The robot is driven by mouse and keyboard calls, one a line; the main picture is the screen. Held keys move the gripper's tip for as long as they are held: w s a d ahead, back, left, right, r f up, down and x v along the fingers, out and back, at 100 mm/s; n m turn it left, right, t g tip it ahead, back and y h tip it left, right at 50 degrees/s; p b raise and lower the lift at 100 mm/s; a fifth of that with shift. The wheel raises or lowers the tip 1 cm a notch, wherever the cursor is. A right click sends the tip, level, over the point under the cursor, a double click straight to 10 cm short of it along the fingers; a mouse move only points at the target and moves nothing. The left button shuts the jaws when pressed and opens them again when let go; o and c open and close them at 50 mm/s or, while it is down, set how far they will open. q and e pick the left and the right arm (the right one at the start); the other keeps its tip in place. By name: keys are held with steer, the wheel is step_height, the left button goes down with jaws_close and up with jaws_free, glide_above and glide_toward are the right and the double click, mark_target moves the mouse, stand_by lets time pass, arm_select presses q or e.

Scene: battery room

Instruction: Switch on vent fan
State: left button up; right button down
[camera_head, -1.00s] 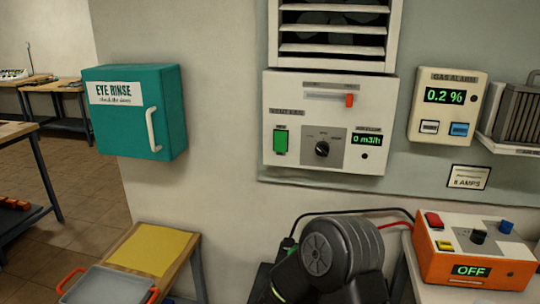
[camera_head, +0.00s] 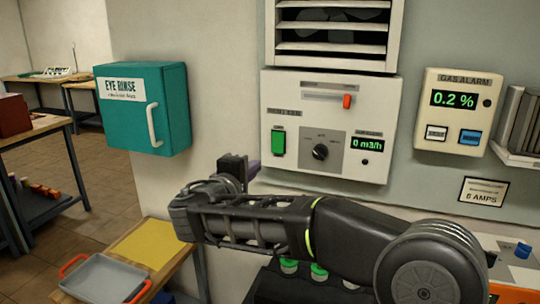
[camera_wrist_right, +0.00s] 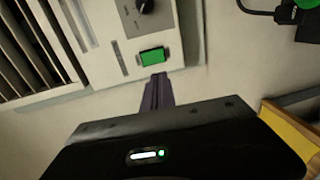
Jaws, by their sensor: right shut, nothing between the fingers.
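The white vent fan panel (camera_head: 375,85) is on the wall under a louvred vent (camera_head: 332,33). It has a green rocker switch (camera_head: 278,142), a black knob (camera_head: 320,152), a slider with a red handle (camera_head: 347,101) and a display (camera_head: 368,144) reading 0 m3/h. My right gripper (camera_head: 251,170) is shut and empty, left of and below the green switch. In the right wrist view its purple fingers (camera_wrist_right: 158,91) point at the green switch (camera_wrist_right: 153,57), their tips close to it. I cannot tell whether they touch. My left gripper is out of view.
A teal eye rinse cabinet (camera_head: 172,112) hangs left of the panel. A gas alarm (camera_head: 456,78) reading 0.2 % hangs to the right. Below left are a grey tray with orange handles (camera_head: 104,284) and a yellow sheet (camera_head: 150,244) on a bench.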

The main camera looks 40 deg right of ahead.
mark_target(277, 150)
steer(key=shift+d, duration=0.15)
steer(key=p+x, duration=0.4)
steer(key=x, duration=0.8)
steer(key=shift+w+d+f, duration=0.1)
steer(key=shift+w+d, duration=0.05)
steer(key=shift+d, duration=0.2)
steer(key=shift+w+d+f+p, duration=0.15)
steer(key=shift+w+d+p, duration=0.15)
steer(key=shift+d, duration=0.15)
steer(key=shift+w+d+f+b, duration=0.1)
steer(key=shift+w+b, duration=0.1)
steer(key=shift+b, duration=0.95)
